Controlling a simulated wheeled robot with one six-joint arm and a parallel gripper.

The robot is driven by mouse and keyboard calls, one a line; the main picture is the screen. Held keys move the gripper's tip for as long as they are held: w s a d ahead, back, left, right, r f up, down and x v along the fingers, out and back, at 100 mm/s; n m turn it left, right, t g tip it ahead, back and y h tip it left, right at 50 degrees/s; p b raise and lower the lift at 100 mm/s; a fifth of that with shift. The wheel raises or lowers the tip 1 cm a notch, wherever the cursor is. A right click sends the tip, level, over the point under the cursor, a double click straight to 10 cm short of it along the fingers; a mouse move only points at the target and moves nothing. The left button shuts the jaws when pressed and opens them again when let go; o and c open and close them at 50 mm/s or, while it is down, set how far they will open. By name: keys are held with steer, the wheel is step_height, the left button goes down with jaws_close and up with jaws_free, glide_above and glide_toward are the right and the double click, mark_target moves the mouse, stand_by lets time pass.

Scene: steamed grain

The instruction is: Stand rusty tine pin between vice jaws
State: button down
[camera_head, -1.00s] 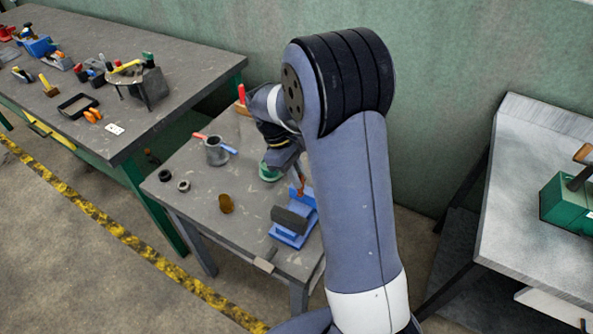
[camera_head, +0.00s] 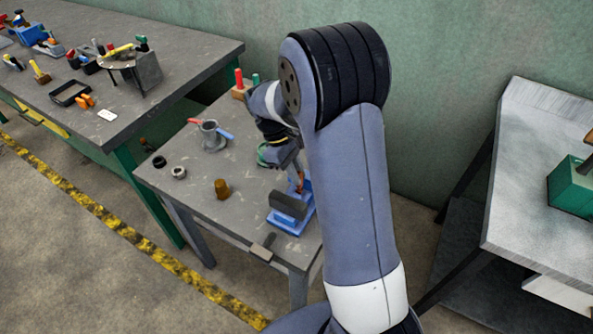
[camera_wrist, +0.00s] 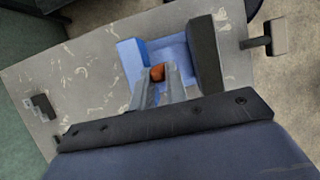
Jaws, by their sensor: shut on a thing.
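A blue vice (camera_head: 290,212) with a dark grey jaw block stands near the front right of the small grey table. In the wrist view the vice (camera_wrist: 133,55) shows a blue jaw on the left and a dark jaw on the right, with a gap between. My gripper (camera_wrist: 158,82) is shut on the rusty tine pin (camera_wrist: 157,73), whose orange-brown end shows between the fingertips. The pin is over the gap, nearer the blue jaw. In the head view the pin (camera_head: 300,182) is a small rusty bit above the vice; its lower part is hidden.
On the small table (camera_head: 250,192) stand a brown cylinder (camera_head: 222,189), a grey cup with coloured handles (camera_head: 211,136), two dark rings (camera_head: 178,172) and a wooden block with coloured handles (camera_head: 240,90). The vice handle (camera_wrist: 267,40) juts past the table edge.

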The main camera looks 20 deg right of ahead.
steer(key=shift+f+b, duration=0.3)
steer(key=shift+f, duration=0.3)
steer(key=c, duration=1.3)
jaws_free()
steer(key=shift+a+r, duration=0.1)
steer(key=shift+c, duration=0.2)
steer(key=shift+w+r, duration=0.1)
steer(key=shift+w+r, duration=0.15)
steer(key=shift+r, duration=0.15)
steer(key=v, duration=0.9)
steer(key=shift+a+r, duration=0.35)
steer(key=shift+r, duration=0.05)
